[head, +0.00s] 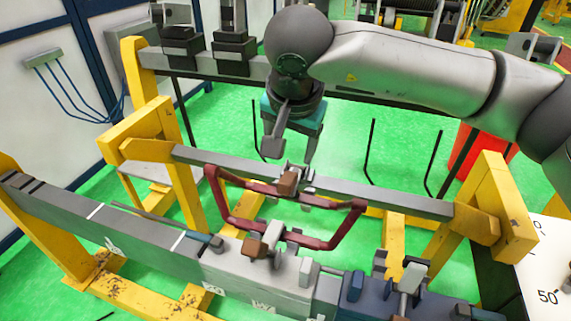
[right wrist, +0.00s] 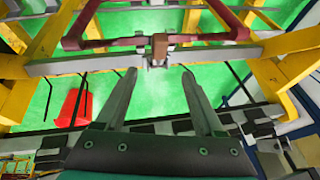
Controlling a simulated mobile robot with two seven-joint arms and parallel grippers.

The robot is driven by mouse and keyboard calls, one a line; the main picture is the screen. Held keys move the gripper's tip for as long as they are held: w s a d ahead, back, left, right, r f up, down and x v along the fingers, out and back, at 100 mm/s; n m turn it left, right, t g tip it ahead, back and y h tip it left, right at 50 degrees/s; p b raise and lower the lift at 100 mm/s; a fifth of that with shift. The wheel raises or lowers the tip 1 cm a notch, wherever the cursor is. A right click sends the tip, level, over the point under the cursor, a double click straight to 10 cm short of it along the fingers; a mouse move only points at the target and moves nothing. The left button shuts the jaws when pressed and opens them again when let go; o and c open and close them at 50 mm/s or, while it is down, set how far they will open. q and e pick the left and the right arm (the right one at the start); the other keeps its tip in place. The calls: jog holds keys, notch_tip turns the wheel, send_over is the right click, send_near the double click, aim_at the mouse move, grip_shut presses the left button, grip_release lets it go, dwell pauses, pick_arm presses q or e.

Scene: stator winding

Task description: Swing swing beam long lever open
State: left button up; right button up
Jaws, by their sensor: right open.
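The swing beam (head: 385,195) is a grey bar between yellow supports. It also crosses the upper part of the right wrist view (right wrist: 80,64). A small clamp with a brown block (head: 288,182) sits at mid-beam against a dark red frame (head: 345,228). The brown block shows in the right wrist view too (right wrist: 160,46). I cannot clearly tell the long lever from the clamp's small grey parts. My right gripper (head: 291,150) is open and empty, pointing down just behind and above the clamp. In the right wrist view, its fingertips (right wrist: 158,76) flank the clamp from below, apart from it.
A nearer grey beam (head: 90,218) carries another clamp with a brown block (head: 254,247) at the red frame's lower bar. A dark rail with black blocks (head: 233,46) runs behind. A red box (head: 478,150) stands at right. Green floor (head: 225,120) shows between the beams.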

aim_at(287, 180)
jog(key=x, duration=1.3)
jog(key=shift+f, duration=0.45)
jog(key=shift+w+f, duration=0.2)
jog(key=shift+f, duration=0.3)
pick_arm(q)
jog(key=s, duration=0.3)
jog(key=shift+s+f, duration=0.1)
jog(key=shift+f, duration=0.2)
jog(key=shift+s+g, duration=0.15)
jog(key=shift+g, duration=0.15)
pick_arm(e)
jog(key=shift+c, duration=0.2)
jog(key=shift+c, duration=0.7)
pick_arm(q)
jog(key=shift+s, duration=0.1)
pick_arm(e)
grip_shut()
